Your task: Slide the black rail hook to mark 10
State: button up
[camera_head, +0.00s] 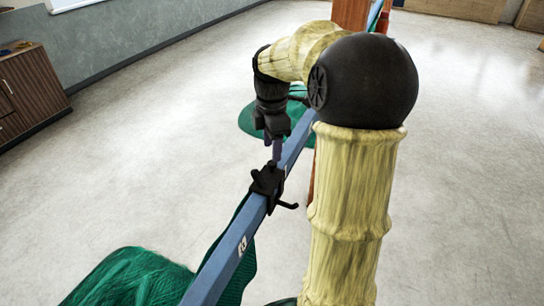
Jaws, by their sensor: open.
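The black rail hook (268,184) sits around the blue rail (221,268), with a prong sticking out to the right. My gripper (275,152) points down just above and slightly beyond the hook, its fingers open. Its tips come close to the top of the hook; I cannot tell whether they touch it. A small white number label (242,246) is on the rail's side, nearer than the hook, too small to read surely. Mark 10 cannot be made out. Part of the rail beyond the hook is hidden behind my gripper and arm.
A green net (140,280) hangs and spreads at the near end of the rail. More green net (250,120) lies beyond my gripper. A wooden cabinet (30,95) stands at the far left. The pale floor on both sides is clear.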

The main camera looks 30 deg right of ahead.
aim_at(272, 162)
jog(key=shift+f, duration=2.35)
grip_shut()
